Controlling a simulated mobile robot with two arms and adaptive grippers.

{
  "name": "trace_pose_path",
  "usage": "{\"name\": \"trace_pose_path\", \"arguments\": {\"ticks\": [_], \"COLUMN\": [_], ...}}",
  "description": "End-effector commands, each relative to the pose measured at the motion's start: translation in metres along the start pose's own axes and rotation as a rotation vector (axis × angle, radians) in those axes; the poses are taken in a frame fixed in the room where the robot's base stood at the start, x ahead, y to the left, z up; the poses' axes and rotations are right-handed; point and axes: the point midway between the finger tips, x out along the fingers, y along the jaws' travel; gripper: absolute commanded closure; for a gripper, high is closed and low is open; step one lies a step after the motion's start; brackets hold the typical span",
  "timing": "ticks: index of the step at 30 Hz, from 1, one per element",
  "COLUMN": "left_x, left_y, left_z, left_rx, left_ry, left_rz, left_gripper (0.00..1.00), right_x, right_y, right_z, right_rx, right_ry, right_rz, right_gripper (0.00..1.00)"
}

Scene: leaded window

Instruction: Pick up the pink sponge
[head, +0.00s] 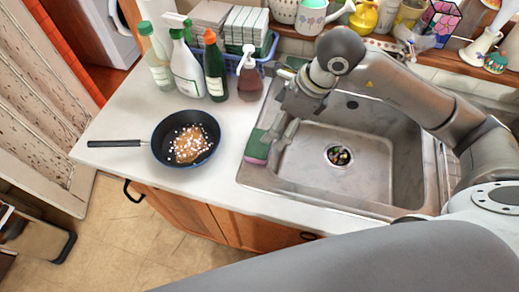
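The sponge (257,146), green on top with a pink-purple lower part, is at the left rim of the metal sink (330,190). My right gripper (279,138) reaches down from the right, over the sink's left edge. Its fingers look spread apart, with the nearer one close to the right side of the sponge. I cannot tell whether it touches the sponge. The sponge's right side is partly hidden by the gripper. My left gripper is not in view.
A black pan (186,138) with food in it lies on the white counter (110,165). Several bottles, such as a white spray bottle (186,70), stand behind it beside a blue basket (268,47). Pots and ornaments line the back ledge. The sink basin is mostly clear.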

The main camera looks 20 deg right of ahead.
Motion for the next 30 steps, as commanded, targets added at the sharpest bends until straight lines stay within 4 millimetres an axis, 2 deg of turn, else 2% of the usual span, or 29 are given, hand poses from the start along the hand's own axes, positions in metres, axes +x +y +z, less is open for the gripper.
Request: {"name": "trace_pose_path", "arguments": {"ticks": [2, 10, 17, 23, 27, 30], "left_x": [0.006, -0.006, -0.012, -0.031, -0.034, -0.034], "left_y": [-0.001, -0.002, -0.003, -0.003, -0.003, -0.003], "left_z": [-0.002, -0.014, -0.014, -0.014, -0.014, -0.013], "left_rx": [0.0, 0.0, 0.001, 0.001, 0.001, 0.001], "left_ry": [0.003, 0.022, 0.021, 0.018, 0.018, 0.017], "left_rz": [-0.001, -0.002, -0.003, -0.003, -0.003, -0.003], "left_gripper": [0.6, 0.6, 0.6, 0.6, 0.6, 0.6], "right_x": [0.009, 0.046, 0.064, 0.089, 0.108, 0.113], "right_y": [0.0, 0.001, 0.002, 0.008, 0.007, 0.006], "right_z": [-0.002, -0.001, -0.001, 0.003, 0.002, 0.002], "right_rx": [0.0, 0.003, 0.001, 0.002, 0.002, 0.0], "right_ry": [0.0, 0.001, 0.001, 0.002, 0.001, 0.0], "right_rz": [0.001, 0.005, 0.003, 0.005, 0.003, 0.0], "right_gripper": [0.0, 0.0, 0.0, 0.0, 0.0, 0.0]}}
